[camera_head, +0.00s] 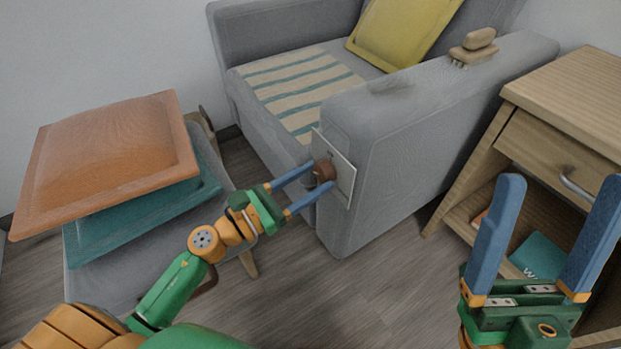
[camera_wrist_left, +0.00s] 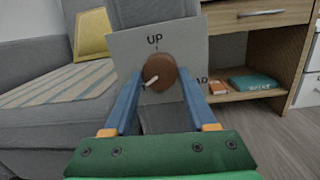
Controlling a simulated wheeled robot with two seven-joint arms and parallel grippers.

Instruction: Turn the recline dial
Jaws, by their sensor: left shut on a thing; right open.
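The recline dial is a round brown knob (camera_head: 325,171) on a pale plate (camera_head: 346,181) fixed to the front of the grey sofa's armrest. In the left wrist view the dial (camera_wrist_left: 160,72) carries a white pointer that points to the lower left. The plate (camera_wrist_left: 123,50) reads "UP" above the dial, and a partly hidden label ends in "D" at its lower right. My left gripper (camera_head: 311,178) is shut on the dial, with one blue finger on each side. My right gripper (camera_head: 566,190) is open and empty at the lower right, away from the dial.
The grey sofa (camera_head: 420,110) holds a yellow pillow (camera_head: 402,28) and a striped cloth (camera_head: 295,85); a brush (camera_head: 474,46) lies on its armrest. Orange (camera_head: 110,150) and teal (camera_head: 140,215) cushions are stacked at left. A wooden cabinet (camera_head: 575,100) stands at right.

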